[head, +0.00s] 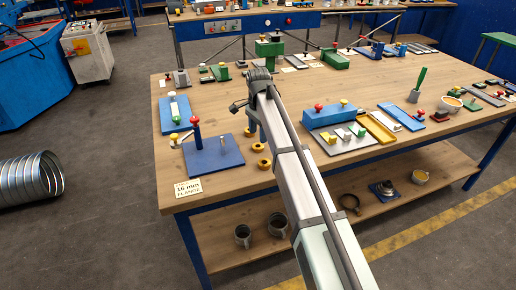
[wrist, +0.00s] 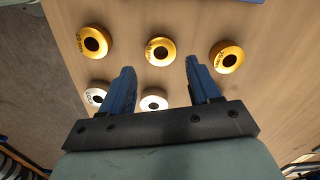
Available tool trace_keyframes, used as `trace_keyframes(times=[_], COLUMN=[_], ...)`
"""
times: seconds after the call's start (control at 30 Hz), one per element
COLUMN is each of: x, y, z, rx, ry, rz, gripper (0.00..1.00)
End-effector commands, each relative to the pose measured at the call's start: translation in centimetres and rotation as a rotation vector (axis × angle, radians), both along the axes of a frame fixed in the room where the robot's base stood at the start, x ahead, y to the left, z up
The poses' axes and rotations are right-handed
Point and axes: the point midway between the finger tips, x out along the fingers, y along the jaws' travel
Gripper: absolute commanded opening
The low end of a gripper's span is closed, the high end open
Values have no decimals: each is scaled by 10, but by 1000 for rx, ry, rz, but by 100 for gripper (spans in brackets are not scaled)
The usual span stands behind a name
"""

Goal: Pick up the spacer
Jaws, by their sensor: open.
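Several ring-shaped spacers lie flat on the wooden bench. In the wrist view three are gold: a left one (wrist: 82,41), a middle one (wrist: 148,51) and a right one (wrist: 217,58). Two paler, silvery rings sit nearer: one (wrist: 90,93) beside the left finger, partly covered, and one (wrist: 146,105) between the fingers. Their small labels are not readable. My gripper (wrist: 160,66) is open and empty above them, with the middle gold ring just beyond its fingertips. In the head view the gold rings (head: 264,164) show left of my arm; the silvery ones are hidden.
A blue plate (head: 225,160) with an upright post lies left of the rings. A blue block (head: 330,115) and a yellow tray (head: 374,129) lie right of my arm.

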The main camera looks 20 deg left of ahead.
Motion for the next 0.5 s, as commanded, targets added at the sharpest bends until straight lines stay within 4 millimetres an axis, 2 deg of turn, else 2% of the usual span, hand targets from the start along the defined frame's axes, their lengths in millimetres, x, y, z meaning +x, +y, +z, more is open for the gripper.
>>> trace_keyframes(times=[0.23, 0.5], x=[-1, -3], y=[-2, -4], z=[-14, -48], rx=[-1, -1], ry=[1, 1], rz=[0, 0], gripper=[62, 62])
